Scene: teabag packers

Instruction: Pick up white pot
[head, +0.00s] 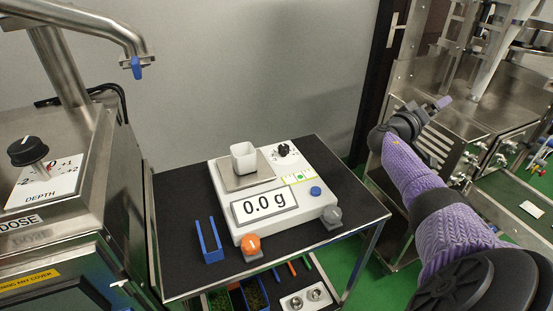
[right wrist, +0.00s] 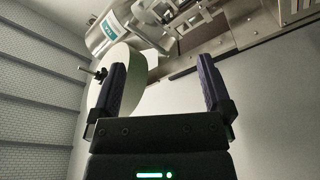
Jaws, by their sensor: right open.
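The white pot (head: 244,158) is a small square cup. It stands upright on the metal plate (head: 262,178) of a white scale (head: 218,198), whose display reads 0.0 g. My right gripper (head: 443,104) is at the upper right of the head view, well away from the pot and to the right of the table. In the right wrist view my right gripper (right wrist: 166,85) is open, with nothing between its two dark fingers. The pot does not show in that view. My left gripper is not in view.
The scale stands on a dark table (head: 180,262). A blue U-shaped holder (head: 208,240) is left of it. An orange knob (head: 251,245) is at its front. A steel machine (head: 60,190) with a dial is at the left, under a bent pipe (head: 100,28). More machinery (head: 480,110) is at the right.

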